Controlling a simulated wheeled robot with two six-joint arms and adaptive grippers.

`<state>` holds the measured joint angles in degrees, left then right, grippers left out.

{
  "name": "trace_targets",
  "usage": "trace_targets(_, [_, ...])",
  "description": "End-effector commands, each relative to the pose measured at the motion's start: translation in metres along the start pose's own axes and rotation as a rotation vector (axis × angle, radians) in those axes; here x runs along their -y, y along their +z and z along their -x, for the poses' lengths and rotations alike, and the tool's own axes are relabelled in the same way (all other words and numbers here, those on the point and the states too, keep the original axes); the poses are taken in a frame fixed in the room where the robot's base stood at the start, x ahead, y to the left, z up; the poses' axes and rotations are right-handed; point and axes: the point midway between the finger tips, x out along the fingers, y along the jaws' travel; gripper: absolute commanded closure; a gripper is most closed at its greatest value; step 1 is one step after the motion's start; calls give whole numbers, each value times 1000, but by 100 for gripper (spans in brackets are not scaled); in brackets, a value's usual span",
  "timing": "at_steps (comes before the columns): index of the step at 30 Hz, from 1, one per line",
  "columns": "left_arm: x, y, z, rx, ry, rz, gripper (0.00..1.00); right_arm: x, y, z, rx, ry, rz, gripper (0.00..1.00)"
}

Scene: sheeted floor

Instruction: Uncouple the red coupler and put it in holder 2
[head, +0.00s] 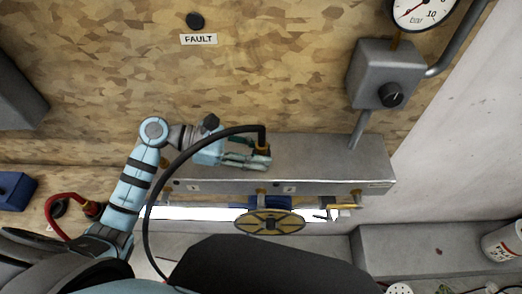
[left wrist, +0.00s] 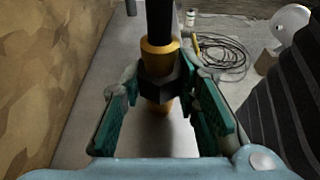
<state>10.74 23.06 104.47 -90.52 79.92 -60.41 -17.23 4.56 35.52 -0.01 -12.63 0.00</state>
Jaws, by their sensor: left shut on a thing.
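My left gripper (head: 262,159) is over the top of the grey metal block. It is shut on a black hex coupler with brass-coloured collars (left wrist: 160,88), at the end of a black hose (head: 205,143). In the left wrist view the fingers (left wrist: 165,98) flank the hex nut, and the coupler stands upright. Whether its lower end is seated is unclear. A red hose (head: 62,198) with a red coupler end (head: 93,208) is at the left, partly beside my arm. Labels 1 (head: 193,188) and 2 (head: 289,188) are on the block's front. My right gripper is not in view.
A yellow handwheel (head: 270,223) and a small brass valve (head: 345,204) hang below the block (head: 340,160). A grey box with a black knob (head: 387,75) and a gauge (head: 422,10) are above right. A coiled cable (left wrist: 222,52) lies on the floor.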

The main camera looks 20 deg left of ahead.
Motion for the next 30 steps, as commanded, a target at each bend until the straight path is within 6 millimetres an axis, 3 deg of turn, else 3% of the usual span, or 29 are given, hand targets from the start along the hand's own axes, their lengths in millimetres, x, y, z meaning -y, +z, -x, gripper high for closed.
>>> trace_targets(30, [0, 43, 14, 0, 0, 0, 100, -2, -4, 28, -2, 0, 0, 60])
